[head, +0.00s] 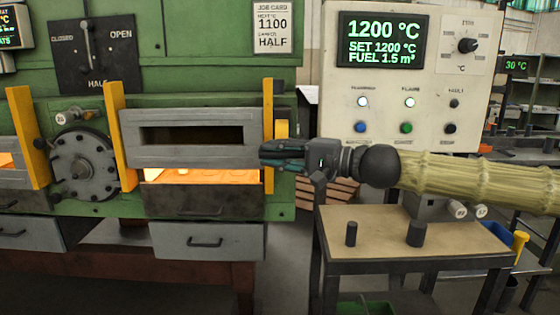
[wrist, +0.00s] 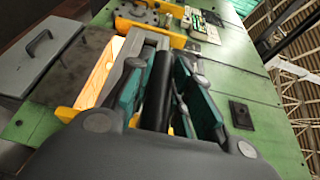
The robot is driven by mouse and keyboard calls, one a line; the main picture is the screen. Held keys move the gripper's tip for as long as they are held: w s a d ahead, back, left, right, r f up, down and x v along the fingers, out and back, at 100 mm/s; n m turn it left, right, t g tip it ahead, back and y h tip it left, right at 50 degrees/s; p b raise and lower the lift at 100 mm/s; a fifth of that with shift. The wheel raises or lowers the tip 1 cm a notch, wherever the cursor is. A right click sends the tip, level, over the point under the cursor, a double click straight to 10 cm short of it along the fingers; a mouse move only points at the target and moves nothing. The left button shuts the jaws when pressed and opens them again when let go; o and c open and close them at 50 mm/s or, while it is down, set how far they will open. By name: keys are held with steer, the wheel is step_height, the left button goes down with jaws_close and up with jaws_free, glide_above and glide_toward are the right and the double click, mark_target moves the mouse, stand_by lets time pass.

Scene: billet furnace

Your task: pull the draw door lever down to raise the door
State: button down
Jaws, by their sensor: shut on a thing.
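The draw door (head: 185,124) is a grey slotted panel between yellow guide posts. An orange-lit opening (head: 205,176) shows below its lower edge, so the door stands partly raised. My gripper (head: 268,155) is at the door's right end, by the right guide post. In the wrist view, my gripper (wrist: 160,75) has its teal-padded fingers on both sides of a black bar, the draw door lever (wrist: 158,88), and is shut on it. In the head view the lever's grip is hidden by my fingers. The glowing opening also shows in the wrist view (wrist: 97,72).
A control panel (head: 350,105) reading 1200 °C stands behind my arm. A small table (head: 455,238) with two dark pegs is below it. A CLOSED/HALF/OPEN plate (head: 110,60) is at upper left. A grey drawer (head: 235,238) is under the opening.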

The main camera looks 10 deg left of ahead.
steer(key=w+f+n+y+b, duration=0.1)
steer(key=w+f+n+b, duration=0.1)
steer(key=f+b, duration=0.7)
steer(key=w+f+n+y+b, duration=0.1)
steer(key=w+f+n+b, duration=0.2)
steer(key=f+b, duration=0.6)
steer(key=shift+a+f+n+b, duration=0.15)
steer(key=shift+a+n+b, duration=0.4)
steer(key=shift+b, duration=1.9)
steer(key=shift+w+d+f, duration=0.1)
steer(key=shift+w+f, duration=0.05)
steer(key=shift+w, duration=0.05)
steer(key=c, duration=1.3)
jaws_free()
steer(key=shift+w, duration=0.1)
steer(key=shift+d, duration=0.1)
steer(key=v, duration=1.1)
steer(key=shift+d+f, duration=0.25)
steer(key=shift+d, duration=0.15)
